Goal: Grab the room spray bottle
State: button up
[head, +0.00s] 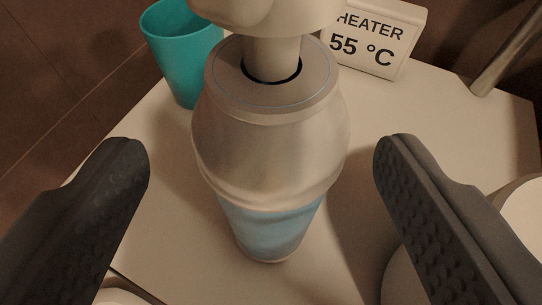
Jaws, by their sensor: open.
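The room spray bottle (272,150) stands upright on a pale tabletop in the middle of the head view. It has a whitish rounded upper body, a light blue lower part and a narrow neck with a white head, cut off by the top edge. My gripper (262,160) is open, with one dark textured finger on each side of the bottle. Clear gaps show between both fingers and the bottle, and neither finger appears to touch it.
A teal cup (182,58) stands behind the bottle at left. A white sign (375,38) reading "HEATER 55 °C" stands behind at right. A metal rod (508,50) is at far right. Pale round objects (522,215) show at lower right. The tabletop's left edge is close.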

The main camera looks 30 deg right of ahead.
jog(key=shift+b+x, duration=0.55)
jog(key=shift+x, duration=1.4)
jog(key=shift+d+r, duration=0.1)
jog(key=shift+r, duration=0.05)
grip_shut()
jog(key=shift+r, duration=0.1)
